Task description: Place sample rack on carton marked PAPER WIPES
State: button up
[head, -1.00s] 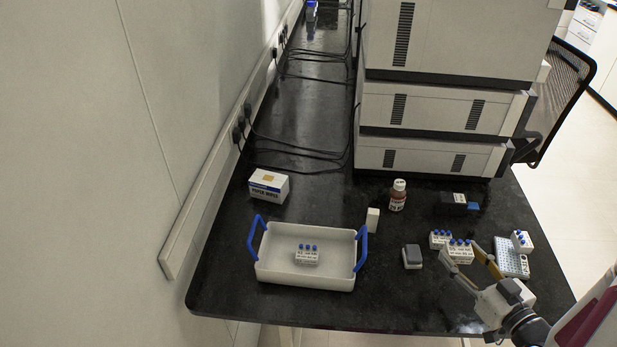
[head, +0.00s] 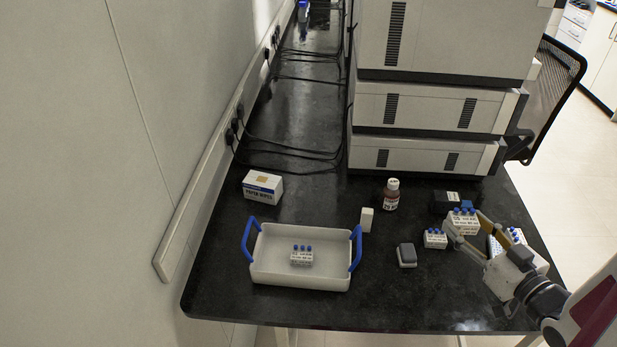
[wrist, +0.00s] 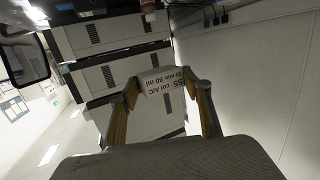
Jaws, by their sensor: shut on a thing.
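My gripper (head: 463,230) is shut on a white sample rack (head: 462,222) with blue-capped vials and printed labels. It holds the rack up above the right part of the bench. In the wrist view the rack (wrist: 162,90) sits between the two fingertips, its printed face showing. The carton marked PAPER WIPES (head: 262,188) is a white box with a blue band, standing at the back left of the bench near the wall. Its top shows an orange-tan patch and carries nothing else. The gripper is far to the right of the carton.
A white tray (head: 270,276) with blue handles holds another rack (head: 301,256). A brown bottle (head: 391,196), a small white block (head: 366,219), a grey-topped box (head: 407,256) and another rack (head: 435,238) stand between. Stacked instruments (head: 425,155) rise behind. Cables lie at the back left.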

jog(key=x, duration=0.9)
jog(key=r+x, duration=0.1)
jog(key=x, duration=0.4)
jog(key=shift+a, duration=0.1)
jog(key=shift+c, duration=1.3)
jog(key=w+a, duration=0.6)
jog(key=a, duration=0.1)
jog(key=w+a, duration=0.3)
jog(key=shift+w+a+r, duration=0.25)
jog(key=shift+w+a, duration=0.05)
jog(key=shift+a, duration=0.1)
jog(key=shift+c, duration=0.6)
jog(key=w+a, duration=0.2)
jog(key=a, duration=1.3)
jog(key=w+a, duration=0.2)
jog(key=a, duration=1.3)
jog(key=shift+s+a+f, duration=0.1)
jog(key=shift+a+f, duration=0.1)
jog(key=shift+f, duration=0.85)
jog(key=shift+a+f, duration=0.2)
jog(key=shift+f, duration=0.85)
jog(key=shift+a+y, duration=0.15)
jog(key=shift+y, duration=0.15)
jog(key=shift+s+a+n+g+y, duration=0.25)
jog(key=shift+a+n+y, duration=0.1)
jog(key=shift+a, duration=0.15)
jog(key=shift+s+a+n+g+y, duration=0.1)
jog(key=shift+a+n+g+y, duration=0.2)
jog(key=shift+a, duration=0.25)
